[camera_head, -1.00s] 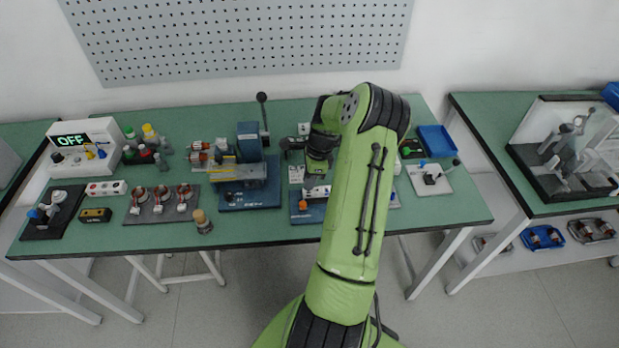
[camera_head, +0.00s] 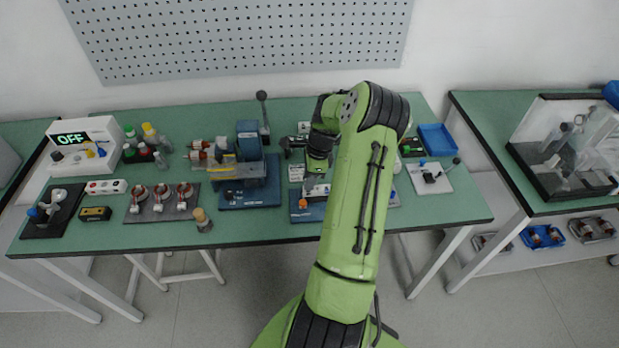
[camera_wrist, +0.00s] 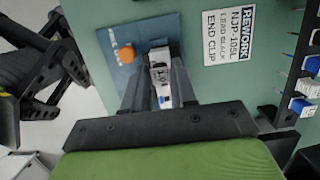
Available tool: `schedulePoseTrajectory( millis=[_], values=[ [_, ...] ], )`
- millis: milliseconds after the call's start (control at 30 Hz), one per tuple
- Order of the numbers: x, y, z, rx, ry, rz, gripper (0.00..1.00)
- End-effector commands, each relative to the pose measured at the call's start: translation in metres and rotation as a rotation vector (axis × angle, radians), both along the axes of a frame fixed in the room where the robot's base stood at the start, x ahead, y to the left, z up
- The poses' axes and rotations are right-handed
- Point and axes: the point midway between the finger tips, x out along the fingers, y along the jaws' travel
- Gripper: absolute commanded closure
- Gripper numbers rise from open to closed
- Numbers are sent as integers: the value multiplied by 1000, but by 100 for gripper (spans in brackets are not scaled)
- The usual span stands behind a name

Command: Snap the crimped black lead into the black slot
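My gripper (camera_wrist: 162,60) points down over a blue fixture plate (camera_wrist: 118,30) with an orange knob (camera_wrist: 126,54). A white block (camera_wrist: 161,86) with dark markings lies between its two dark fingers in the wrist view. I cannot tell whether the fingers press on it. The head view shows my gripper (camera_head: 315,182) low over the same blue fixture (camera_head: 306,212), partly behind my green arm. I cannot make out the black lead or the black slot; the fingers cover the space between them.
A rework sign (camera_wrist: 228,32) reading "LEAD BLACK END CLIP" lies beside the fixture. A dark rack (camera_wrist: 300,75) with white and blue tags stands at right in the wrist view. In the head view, a blue press (camera_head: 249,180) stands left and a blue tray (camera_head: 437,139) right.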

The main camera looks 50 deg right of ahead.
Motion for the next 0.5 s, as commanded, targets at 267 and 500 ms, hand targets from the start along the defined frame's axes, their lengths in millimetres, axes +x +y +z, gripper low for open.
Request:
schedulePoseTrajectory(
  millis=[267, 500],
  values=[
    [0, 0, 0, 0, 0, 0, 52],
    [-2, -3, 14, -4, -1, -2, 52]
  ],
)
